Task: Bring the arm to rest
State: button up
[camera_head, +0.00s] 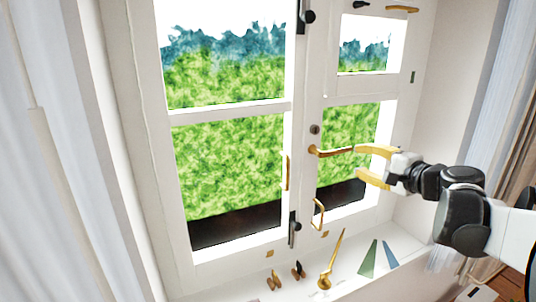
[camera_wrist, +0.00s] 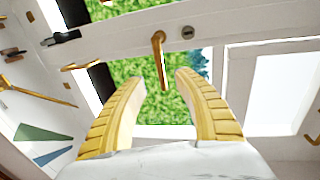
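My gripper (camera_head: 358,162) has two yellow fingers spread apart with nothing held between them. It is raised in front of the right window panel, with its fingertips towards the window. A brass lever handle (camera_head: 330,152) sits on the white window frame just left of the fingertips. In the wrist view, the lever (camera_wrist: 160,62) lines up with the gap between the open fingers (camera_wrist: 160,76). Its free end looks very close to the upper finger in the head view; I cannot tell whether they touch.
Below, the white sill (camera_head: 345,291) carries a brass stay (camera_head: 327,277), a green wedge (camera_head: 369,261), a blue wedge (camera_head: 390,256) and small brass-and-dark pieces (camera_head: 273,281). A brass pull (camera_head: 318,214) juts from the lower frame. Curtains (camera_head: 35,180) hang at both sides.

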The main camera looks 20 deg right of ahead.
jog(key=s+a+f+n+g+y+b, duration=0.25)
jog(key=a+f+n+g+b, duration=0.5)
jog(key=a+f, duration=1.25)
jog(key=s+a+f+n+h+b, duration=0.1)
jog(key=s+a+f+n+b, duration=0.2)
jog(key=s+f+b, duration=0.1)
jog(key=s+a+f+n+h+b, duration=0.1)
jog(key=s+a+f+n+b, duration=0.2)
jog(key=f+b, duration=0.3)
jog(key=s+a+f+n+g+h+b, duration=0.1)
jog(key=s+a+f+n+b, duration=0.2)
jog(key=f, duration=0.6)
jog(key=s+n+b, duration=0.1)
jog(key=s+b, duration=0.1)
jog(key=s, duration=0.1)
jog(key=shift+f, duration=0.25)
